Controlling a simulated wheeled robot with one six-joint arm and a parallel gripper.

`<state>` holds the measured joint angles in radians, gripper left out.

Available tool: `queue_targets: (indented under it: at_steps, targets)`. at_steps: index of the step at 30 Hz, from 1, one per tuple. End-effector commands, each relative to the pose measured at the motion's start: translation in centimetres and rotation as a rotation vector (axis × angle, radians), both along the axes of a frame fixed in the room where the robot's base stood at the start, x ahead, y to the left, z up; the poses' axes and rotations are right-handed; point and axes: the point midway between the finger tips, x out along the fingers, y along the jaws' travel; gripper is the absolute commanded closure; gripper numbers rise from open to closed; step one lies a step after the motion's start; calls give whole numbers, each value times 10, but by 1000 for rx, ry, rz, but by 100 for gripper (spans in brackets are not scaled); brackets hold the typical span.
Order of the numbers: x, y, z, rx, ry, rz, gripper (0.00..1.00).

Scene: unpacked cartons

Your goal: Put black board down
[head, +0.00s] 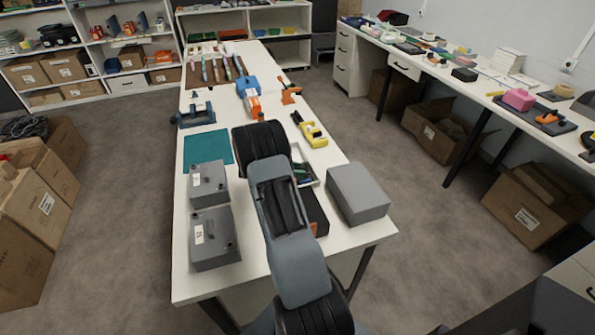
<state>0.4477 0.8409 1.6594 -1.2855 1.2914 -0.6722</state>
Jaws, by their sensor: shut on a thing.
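My arm reaches over the white workbench (190,285) from the bottom of the head view, and its links cover the middle of the bench. My gripper is hidden behind these links, so neither its fingers nor what they hold can be seen. A dark, flat-sided thing (313,208) with a small orange patch shows just right of my arm, beside the grey box. It may be the black board, but most of it is covered, and I cannot tell whether it touches the bench.
A grey box (358,193) stands at the bench's right edge. Two grey metal boxes (209,183) (214,238) and a teal mat (207,151) are on the left. A yellow tool (311,131) and a blue-orange tool (249,97) lie farther back. Bare bench shows at the front left.

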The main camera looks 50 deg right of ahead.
Motion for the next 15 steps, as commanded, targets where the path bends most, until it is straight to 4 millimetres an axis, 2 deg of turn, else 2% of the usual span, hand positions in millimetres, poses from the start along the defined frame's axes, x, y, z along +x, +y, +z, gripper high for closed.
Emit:
queue_targets:
  at_steps: [10, 11, 15]
  targets:
    - [0, 0, -4, 0, -1, 0, 89]
    - [0, 0, -3, 0, -1, 0, 63]
    - [0, 0, -2, 0, -1, 0, 49]
